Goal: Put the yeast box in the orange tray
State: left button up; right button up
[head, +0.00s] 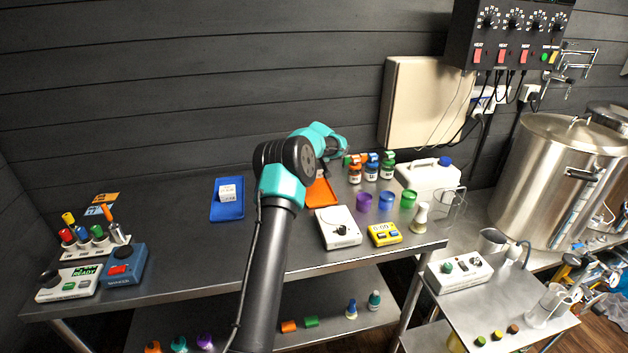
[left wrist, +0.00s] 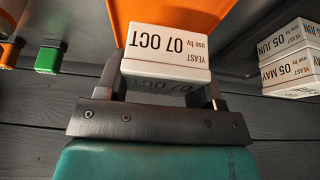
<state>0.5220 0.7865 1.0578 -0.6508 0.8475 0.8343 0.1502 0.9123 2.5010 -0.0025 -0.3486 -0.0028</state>
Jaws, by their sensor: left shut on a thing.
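The yeast box (left wrist: 165,50) is white, with "YEAST use by 07 OCT" printed on it. In the left wrist view my left gripper (left wrist: 163,84) is shut on it, one finger at each side. The orange tray (left wrist: 190,12) shows just beyond the box in that view; I cannot tell whether the box touches it. In the head view the orange tray (head: 322,193) lies mid-table, partly hidden by my arm, and the held box is hidden there. My right gripper is not in view.
A blue tray (head: 227,212) holding a white box (head: 227,192) lies left of my arm. Other yeast boxes (left wrist: 290,62) are stacked at the right in the wrist view. Capped bottles (head: 372,172), coloured cups (head: 386,200) and a white device (head: 338,228) crowd the orange tray's right side.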

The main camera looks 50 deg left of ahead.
pick_arm(q)
jog(key=shift+f, duration=2.45)
jog(key=shift+f, duration=0.2)
jog(key=o, duration=0.9)
jog(key=shift+o, duration=0.2)
jog(key=shift+r, duration=0.1)
jog(key=v, duration=1.2)
